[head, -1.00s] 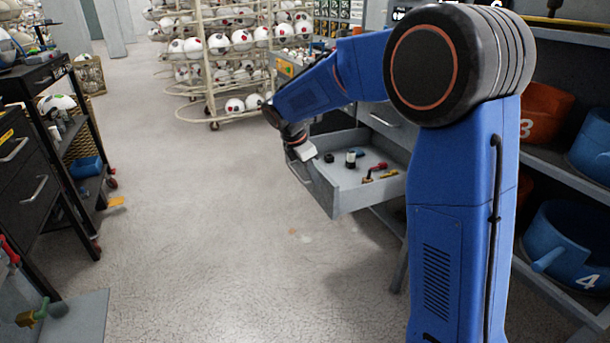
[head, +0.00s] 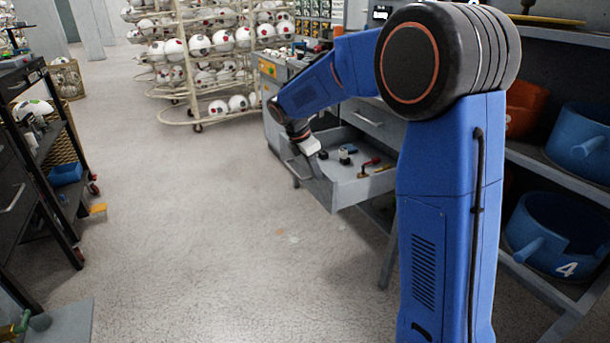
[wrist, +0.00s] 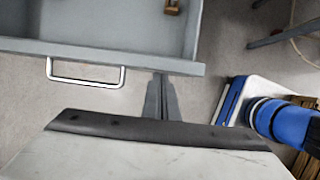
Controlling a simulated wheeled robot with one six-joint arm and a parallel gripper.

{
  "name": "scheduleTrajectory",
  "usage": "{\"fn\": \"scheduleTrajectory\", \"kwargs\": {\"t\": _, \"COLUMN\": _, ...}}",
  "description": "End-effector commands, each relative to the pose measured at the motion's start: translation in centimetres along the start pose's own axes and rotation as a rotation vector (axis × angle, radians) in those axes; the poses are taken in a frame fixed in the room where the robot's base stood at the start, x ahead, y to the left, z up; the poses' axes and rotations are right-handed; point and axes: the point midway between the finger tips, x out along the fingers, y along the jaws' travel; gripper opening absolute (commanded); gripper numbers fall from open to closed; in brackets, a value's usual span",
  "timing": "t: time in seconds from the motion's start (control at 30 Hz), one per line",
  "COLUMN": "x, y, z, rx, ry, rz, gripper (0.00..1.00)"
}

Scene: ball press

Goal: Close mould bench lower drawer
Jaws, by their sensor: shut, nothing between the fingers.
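The grey lower drawer (head: 352,190) of the mould bench (head: 371,115) stands open in the head view, with small items inside. Its front, with a metal bar handle (wrist: 85,82), crosses the top of the wrist view. My gripper (head: 312,150) is at the outer face of the drawer front. In the wrist view my gripper (wrist: 160,76) has its fingers together and empty, to the right of the handle. The tips meet the front's lower edge in the picture; I cannot tell for certain whether they touch it.
A dark tool cart (head: 38,190) stands at the left, and ball racks (head: 196,85) stand behind. Shelves with blue tubs (head: 550,240) are at the right. The floor (head: 200,240) between the cart and the drawer is clear.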

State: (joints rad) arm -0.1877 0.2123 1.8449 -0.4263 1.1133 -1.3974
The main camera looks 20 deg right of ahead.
Motion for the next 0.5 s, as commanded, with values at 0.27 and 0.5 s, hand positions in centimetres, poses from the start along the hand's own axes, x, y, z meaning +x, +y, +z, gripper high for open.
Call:
{"fn": "scheduleTrajectory", "kwargs": {"t": 0.27, "x": 3.0, "y": -0.1, "z": 7.4, "rx": 0.006, "ry": -0.001, "rz": -0.002, "gripper": 0.0}}
{"fn": "scheduleTrajectory", "kwargs": {"t": 0.5, "x": 5.5, "y": -0.1, "z": 13.7, "rx": 0.006, "ry": -0.001, "rz": -0.003, "gripper": 0.0}}
